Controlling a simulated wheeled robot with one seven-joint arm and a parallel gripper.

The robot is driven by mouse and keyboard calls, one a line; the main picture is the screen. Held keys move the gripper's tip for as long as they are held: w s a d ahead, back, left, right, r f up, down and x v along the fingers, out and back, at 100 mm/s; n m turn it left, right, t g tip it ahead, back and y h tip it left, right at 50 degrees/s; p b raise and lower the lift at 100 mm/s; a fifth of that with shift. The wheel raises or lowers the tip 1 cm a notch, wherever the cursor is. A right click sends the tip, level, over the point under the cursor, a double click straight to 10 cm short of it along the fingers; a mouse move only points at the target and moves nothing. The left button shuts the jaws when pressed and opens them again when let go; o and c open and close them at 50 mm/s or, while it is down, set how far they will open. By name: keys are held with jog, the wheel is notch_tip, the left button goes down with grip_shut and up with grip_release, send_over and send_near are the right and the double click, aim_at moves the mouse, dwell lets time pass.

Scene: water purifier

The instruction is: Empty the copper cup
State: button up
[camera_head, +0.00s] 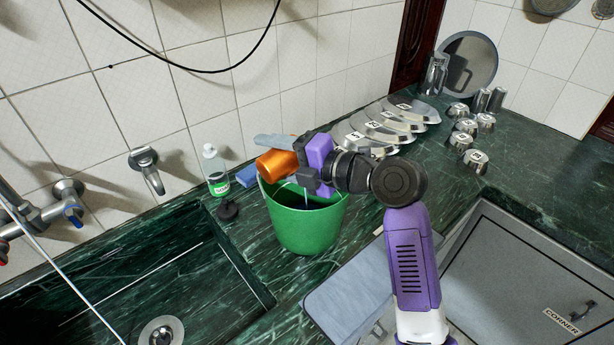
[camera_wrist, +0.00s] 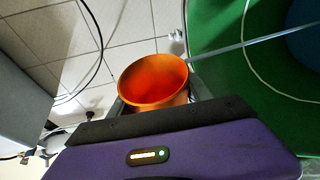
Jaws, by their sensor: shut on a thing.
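The copper cup (camera_head: 276,164) is tilted on its side above the back rim of the green bucket (camera_head: 305,230). My gripper (camera_head: 290,159) is shut on the cup. In the wrist view the cup (camera_wrist: 152,82) shows its open mouth, between the fingers of my gripper (camera_wrist: 158,98). A thin pale blue stream runs from the cup's rim towards the green bucket (camera_wrist: 225,85). A short piece of it shows below my gripper in the head view. Blue water (camera_wrist: 305,45) shows at the right edge of the wrist view. Whether liquid is left in the cup is unclear.
A white bottle with a green label (camera_head: 215,172) stands left of the bucket, near a blue sponge (camera_head: 247,175). A dark green sink (camera_head: 150,275) lies at left. Metal lids (camera_head: 385,125) and small metal cups (camera_head: 475,160) stand at the back right.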

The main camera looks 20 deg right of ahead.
jog(key=shift+r+p, duration=0.4)
jog(key=shift+p, duration=0.3)
jog(key=p, duration=0.1)
jog(key=a+n, duration=0.1)
jog(key=h+p, duration=0.1)
jog(key=shift+s+a+r+n+p, duration=0.25)
jog(key=shift+a+r+n+p, duration=0.05)
jog(key=shift+a, duration=0.05)
jog(key=shift+a+f+n+b, duration=0.1)
jog(key=shift+f+n+b, duration=0.2)
jog(key=shift+f+b, duration=0.4)
jog(key=shift+f+n+h+b, duration=0.2)
jog(key=shift+n+h+b, duration=0.3)
jog(key=shift+b, duration=0.35)
